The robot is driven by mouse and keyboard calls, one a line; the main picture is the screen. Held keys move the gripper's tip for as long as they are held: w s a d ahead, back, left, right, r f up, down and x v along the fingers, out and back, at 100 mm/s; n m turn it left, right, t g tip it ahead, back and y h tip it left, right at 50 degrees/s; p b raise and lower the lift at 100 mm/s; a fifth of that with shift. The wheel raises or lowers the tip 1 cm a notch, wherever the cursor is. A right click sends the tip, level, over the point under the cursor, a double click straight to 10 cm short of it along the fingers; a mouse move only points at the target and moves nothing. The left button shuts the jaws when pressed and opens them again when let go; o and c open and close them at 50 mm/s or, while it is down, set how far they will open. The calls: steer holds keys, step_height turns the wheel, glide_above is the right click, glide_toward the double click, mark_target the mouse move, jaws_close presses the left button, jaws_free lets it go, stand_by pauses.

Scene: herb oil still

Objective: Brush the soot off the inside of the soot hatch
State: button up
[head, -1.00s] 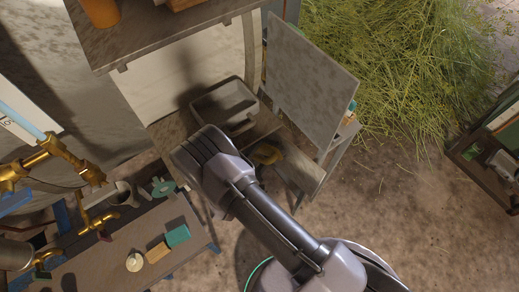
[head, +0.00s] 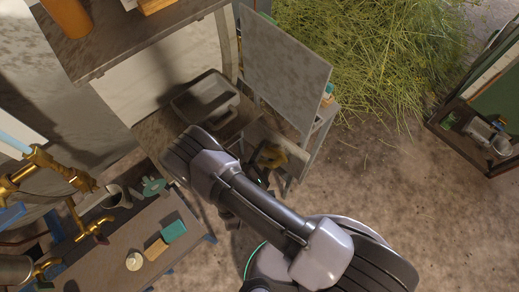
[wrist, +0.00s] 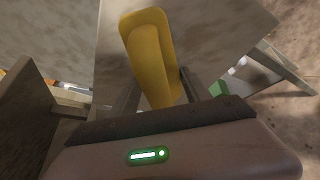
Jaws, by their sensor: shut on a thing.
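A large grey panel with dark speckles (head: 285,70), which I take for the soot hatch, stands open in the head view. In the wrist view a broad speckled grey surface (wrist: 225,35) lies behind my gripper. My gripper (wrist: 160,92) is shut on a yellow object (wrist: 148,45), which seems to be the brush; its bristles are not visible. In the head view the yellow brush (head: 272,155) shows below the panel, beside my forearm. Whether it touches the panel is unclear.
A grey tray (head: 205,96) sits on a bench left of the panel. Cut herbs (head: 385,50) lie behind. A shelf (head: 470,140) stands at right; the floor between is clear.

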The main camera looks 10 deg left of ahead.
steer(key=shift+s+d+p, duration=0.8)
steer(key=shift+s+d, duration=1.2)
steer(key=shift+d, duration=0.9)
steer(key=s+a, duration=0.3)
steer(key=s, duration=0.2)
steer(key=shift+a, duration=0.2)
steer(key=s, duration=0.1)
steer(key=s+a, duration=0.1)
steer(key=shift+s+a+b, duration=0.15)
steer(key=shift+s+b, duration=0.15)
steer(key=shift+b, duration=0.1)
